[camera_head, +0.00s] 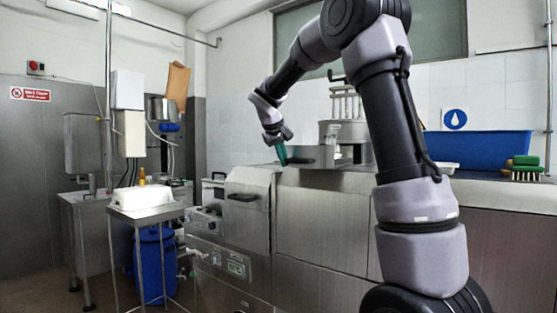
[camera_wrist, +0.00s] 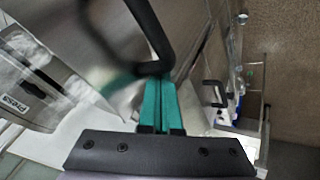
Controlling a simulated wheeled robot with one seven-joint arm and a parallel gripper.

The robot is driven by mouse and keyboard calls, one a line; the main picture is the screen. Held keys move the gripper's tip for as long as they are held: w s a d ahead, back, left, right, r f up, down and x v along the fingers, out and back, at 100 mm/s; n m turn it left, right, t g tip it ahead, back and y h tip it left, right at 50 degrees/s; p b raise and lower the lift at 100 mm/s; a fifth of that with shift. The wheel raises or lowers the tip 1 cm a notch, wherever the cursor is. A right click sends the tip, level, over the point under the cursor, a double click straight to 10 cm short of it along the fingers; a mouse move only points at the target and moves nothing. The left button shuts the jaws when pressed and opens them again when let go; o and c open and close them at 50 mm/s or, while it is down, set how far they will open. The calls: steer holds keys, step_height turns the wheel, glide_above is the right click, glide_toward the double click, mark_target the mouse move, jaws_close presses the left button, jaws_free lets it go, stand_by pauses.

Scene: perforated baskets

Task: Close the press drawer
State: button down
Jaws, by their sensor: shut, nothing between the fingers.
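My gripper (camera_head: 282,155) is shut and empty, its teal fingers pointing down above the steel counter beside the press. In the wrist view the teal fingers (camera_wrist: 161,103) are pressed together, with the end of a black bar handle (camera_wrist: 158,50) close to their tips. I cannot tell whether they touch it. The press (camera_head: 342,131) is a steel unit on the counter, partly behind my arm. A low steel part with a dark handle, likely its drawer (camera_head: 316,154), sticks out to the left toward my gripper. A "Presa" label (camera_wrist: 20,103) shows on a steel surface in the wrist view.
A steel cabinet with a black handle (camera_head: 243,197) stands below my gripper. A blue basin (camera_head: 485,148) and a green brush (camera_head: 526,167) are on the counter at right. A small table with a white container (camera_head: 140,197) stands at left.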

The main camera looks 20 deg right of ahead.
stand_by(0.3)
steer(key=w+d, duration=0.4)
steer(key=d, duration=0.2)
steer(key=w+d, duration=0.9)
steer(key=d, duration=0.2)
steer(key=shift+w+d, duration=0.3)
steer(key=shift+w, duration=0.05)
steer(key=shift+r, duration=0.1)
